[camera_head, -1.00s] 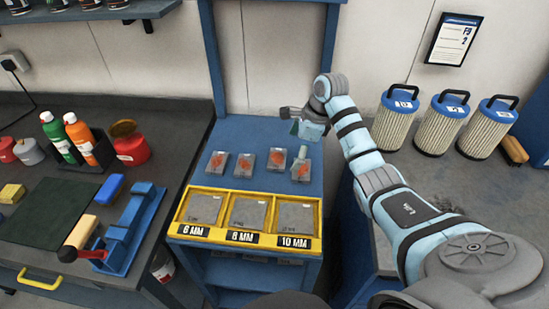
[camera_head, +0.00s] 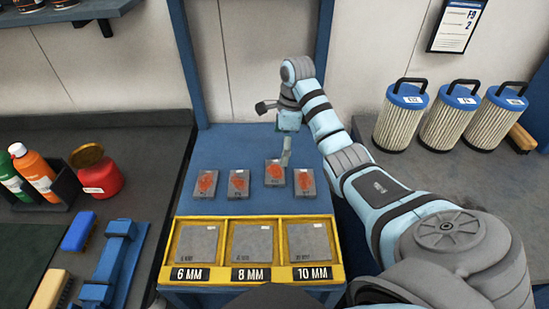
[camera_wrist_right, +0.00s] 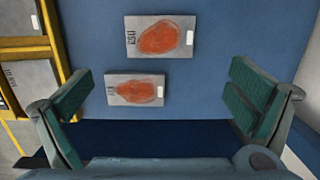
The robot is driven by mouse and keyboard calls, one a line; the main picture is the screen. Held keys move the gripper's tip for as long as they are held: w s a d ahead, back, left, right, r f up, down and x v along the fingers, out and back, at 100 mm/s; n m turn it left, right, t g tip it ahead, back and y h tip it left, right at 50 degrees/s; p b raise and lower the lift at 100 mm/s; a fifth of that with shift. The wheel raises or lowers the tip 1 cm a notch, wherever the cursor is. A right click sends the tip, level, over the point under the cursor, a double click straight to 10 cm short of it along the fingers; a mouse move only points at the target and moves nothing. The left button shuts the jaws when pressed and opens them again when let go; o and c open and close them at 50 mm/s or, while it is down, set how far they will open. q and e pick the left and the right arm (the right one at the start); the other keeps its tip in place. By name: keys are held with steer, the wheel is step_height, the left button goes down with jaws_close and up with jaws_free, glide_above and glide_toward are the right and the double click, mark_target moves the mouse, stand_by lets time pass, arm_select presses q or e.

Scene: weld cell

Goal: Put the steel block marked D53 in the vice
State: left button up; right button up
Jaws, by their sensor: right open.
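Several grey steel blocks with orange-red patches lie in a row on the blue bench top: the far-left block (camera_head: 205,183), the second block (camera_head: 239,183), the third block (camera_head: 274,173) and the right block (camera_head: 305,182). Their markings are too small to read for certain. My right gripper (camera_head: 286,152) is above the right end of the row, open and empty. In the right wrist view its fingers (camera_wrist_right: 158,95) stand wide apart, with a larger-looking block (camera_wrist_right: 160,37) and a smaller-looking block (camera_wrist_right: 135,90) below. My left gripper is out of view.
A yellow tray (camera_head: 221,277) with 6, 8 and 10 MM compartments holds grey plates in front of the blocks. Bottles (camera_head: 36,172) and a red can (camera_head: 98,178) stand left. Several filter cartridges (camera_head: 402,118) stand right. The blue bench behind the blocks is clear.

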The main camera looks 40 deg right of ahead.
steer(key=b, duration=0.3)
glide_above(275, 171)
steer(key=s+d, duration=0.1)
step_height(275, 171, down, 4)
steer(key=shift+s+f, duration=0.1)
steer(key=shift+f, duration=0.15)
steer(key=shift+w+a+f+b, duration=0.1)
steer(key=shift+w+f+b, duration=0.25)
steer(key=shift+f, duration=0.2)
steer(key=shift+w+a+f+b, duration=0.1)
steer(key=shift+w+f+b, duration=0.1)
steer(key=shift+f+b, duration=0.25)
steer(key=f, duration=0.2)
steer(key=shift+w+a+f, duration=0.1)
steer(key=shift+a+f, duration=0.1)
steer(key=shift+f, duration=0.3)
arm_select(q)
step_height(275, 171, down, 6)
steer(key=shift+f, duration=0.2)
arm_select(e)
steer(key=shift+c, duration=0.6)
